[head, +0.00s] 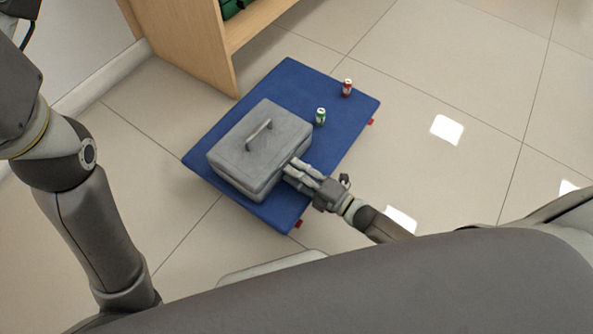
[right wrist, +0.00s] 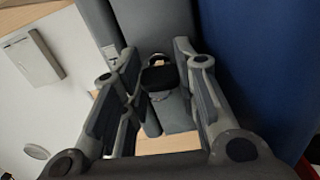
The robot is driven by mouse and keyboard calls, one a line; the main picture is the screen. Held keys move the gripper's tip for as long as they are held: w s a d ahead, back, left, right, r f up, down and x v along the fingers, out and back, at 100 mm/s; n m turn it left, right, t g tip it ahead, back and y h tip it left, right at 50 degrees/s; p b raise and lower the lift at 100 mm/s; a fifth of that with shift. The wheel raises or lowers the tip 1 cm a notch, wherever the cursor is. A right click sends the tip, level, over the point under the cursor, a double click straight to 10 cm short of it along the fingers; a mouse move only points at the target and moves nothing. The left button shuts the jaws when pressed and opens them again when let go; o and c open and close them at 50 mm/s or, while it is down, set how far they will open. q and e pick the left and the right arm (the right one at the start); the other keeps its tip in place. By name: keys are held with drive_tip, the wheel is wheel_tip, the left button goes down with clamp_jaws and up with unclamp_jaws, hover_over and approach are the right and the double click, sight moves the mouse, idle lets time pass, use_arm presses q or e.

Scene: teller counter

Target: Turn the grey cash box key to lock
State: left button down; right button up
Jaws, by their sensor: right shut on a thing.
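The grey cash box (head: 250,150) lies closed on a blue mat, with its handle (head: 258,135) on top of the lid. My right gripper (head: 294,168) is at the side of the box that faces right, with its fingertips close against it. In the right wrist view, a dark key (right wrist: 160,78) shows between the two fingers, in front of the grey box wall (right wrist: 155,20). My right gripper is shut on this key. In the head view the fingers hide the key and lock. My left gripper is out of view; only my left arm shows.
The blue mat (head: 340,140) has a green can (head: 320,116) beside the box and a red can (head: 347,88) farther back. A wooden shelf unit (head: 195,40) stands behind the mat. The tiled floor to the right is clear.

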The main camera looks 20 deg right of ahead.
drive_tip(key=shift+a+n, duration=0.1)
drive_tip(key=shift+n, duration=0.4)
drive_tip(key=o, duration=1)
drive_tip(key=shift+o, duration=0.2)
drive_tip(key=shift+s+d+f, duration=0.1)
drive_tip(key=shift+s+d, duration=0.05)
drive_tip(key=shift+d, duration=0.05)
drive_tip(key=v, duration=0.7)
drive_tip(key=shift+s, duration=0.25)
drive_tip(key=shift+d, duration=0.1)
